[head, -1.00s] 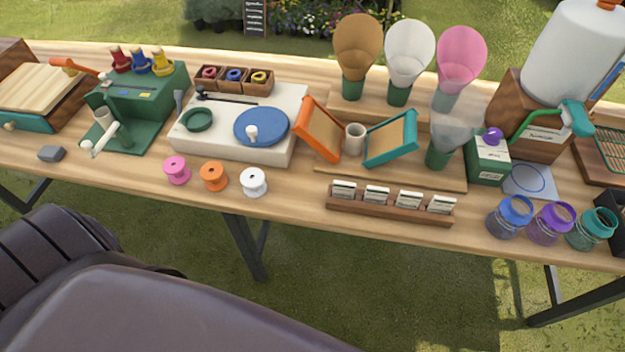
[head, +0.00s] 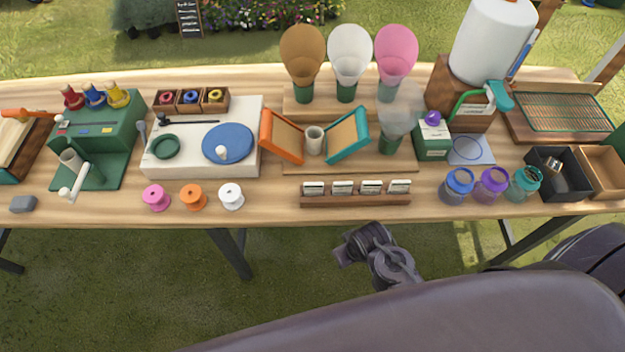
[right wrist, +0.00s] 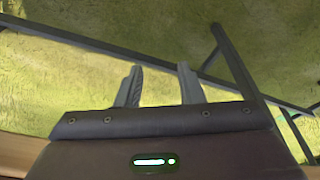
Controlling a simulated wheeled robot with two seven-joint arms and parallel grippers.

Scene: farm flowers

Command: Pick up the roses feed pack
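A long narrow wooden rack (head: 356,200) near the table's front edge holds several small upright packs with pale labels. The far left pack (head: 314,188) and the far right pack (head: 399,186) stand in line with the others. The labels are too small to read, so I cannot tell which one is the roses feed pack. My right gripper (right wrist: 160,84) is open and empty in the right wrist view, with grass and dark table legs beyond it. A dark grey part of my arm is in front of the table, below the rack in the head view. My left gripper is not in view.
White, orange and pink spools (head: 193,196) stand left of the rack. Glass jars with coloured rims (head: 491,186) stand to its right. Orange and teal frames (head: 346,135) and a green-and-white carton (head: 432,138) are behind. Bare tabletop lies either side of the rack.

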